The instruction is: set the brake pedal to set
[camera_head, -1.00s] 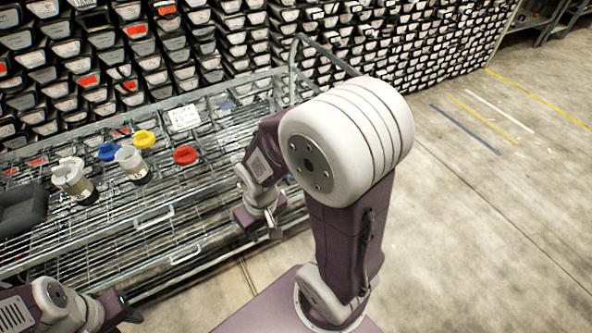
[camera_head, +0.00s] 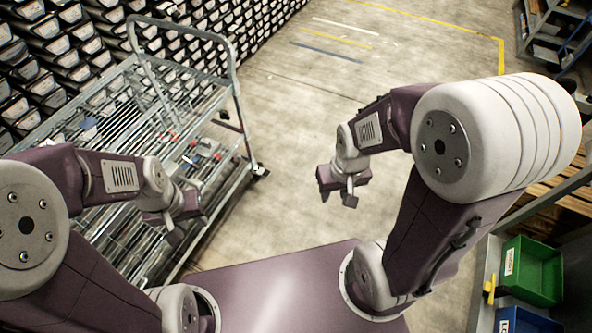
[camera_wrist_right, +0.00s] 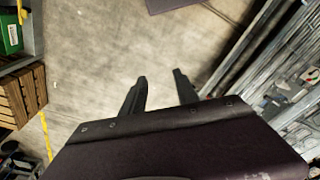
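Stacked core trays (camera_head: 60,60) line the wall behind the cart. A shelf at the right holds a green bin (camera_head: 533,270) and a blue bin (camera_head: 522,320). The concrete floor (camera_head: 290,110) between cart and shelf is clear, with painted lines.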

